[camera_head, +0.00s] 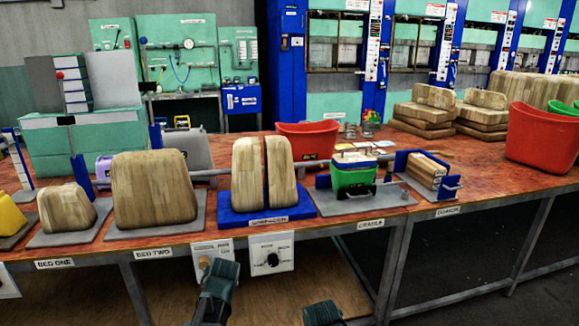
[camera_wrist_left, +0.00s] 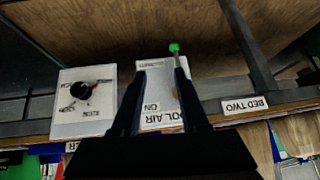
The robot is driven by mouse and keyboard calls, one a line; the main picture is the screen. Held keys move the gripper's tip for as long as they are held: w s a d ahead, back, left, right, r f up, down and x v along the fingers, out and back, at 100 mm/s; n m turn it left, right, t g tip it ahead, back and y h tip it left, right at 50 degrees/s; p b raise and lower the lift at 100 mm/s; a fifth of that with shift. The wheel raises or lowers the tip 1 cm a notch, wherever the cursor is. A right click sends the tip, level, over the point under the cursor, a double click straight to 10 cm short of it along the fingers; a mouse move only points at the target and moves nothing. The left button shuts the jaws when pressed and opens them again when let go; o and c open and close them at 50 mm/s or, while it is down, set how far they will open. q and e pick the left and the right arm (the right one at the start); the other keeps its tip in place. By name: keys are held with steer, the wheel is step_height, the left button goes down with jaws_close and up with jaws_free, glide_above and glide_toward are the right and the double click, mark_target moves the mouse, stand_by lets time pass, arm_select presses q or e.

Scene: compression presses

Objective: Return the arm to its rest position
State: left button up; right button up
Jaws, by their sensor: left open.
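My left gripper (camera_head: 221,268) is in front of the bench's front edge, near the white air panel (camera_head: 203,247). In the left wrist view my left gripper (camera_wrist_left: 160,74) is open, with nothing between its two dark fingers. The air panel (camera_wrist_left: 155,105), marked ON, lies beyond and between them. A thin lever with a green tip (camera_wrist_left: 174,47) shows beside the right-hand fingertip; whether they touch I cannot tell. A dark part at the bottom edge, likely my right gripper (camera_head: 322,312), is mostly cut off; its jaws cannot be made out.
A white dial panel (camera_head: 271,253) hangs beside the air panel. On the bench (camera_head: 220,180) stand wooden blocks on BED ONE and BED TWO, a split block (camera_head: 264,172) on a blue base, a green cradle unit (camera_head: 353,174) and red bins (camera_head: 543,137). Bench legs frame the space below.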

arm_select(q)
steer(key=s+d+r+m+g+p, duration=0.2)
steer(key=s+d+r+p, duration=0.2)
steer(key=s+d, duration=0.2)
steer(key=s+d+r+m+g+h+p, duration=0.1)
steer(key=s+d+r+m+g+p, duration=0.1)
steer(key=s, duration=0.8)
steer(key=s+d+r+m+g+h+p, duration=0.1)
steer(key=s+d+r+m+g+p, duration=0.1)
steer(key=s+d+r+p, duration=0.4)
steer(key=s+d+m+p, duration=0.1)
steer(key=d, duration=0.4)
steer(key=shift+s+m+g+p, duration=0.35)
steer(key=shift+s+m+g, duration=0.05)
arm_select(e)
step_height(320, 180, up, 16)
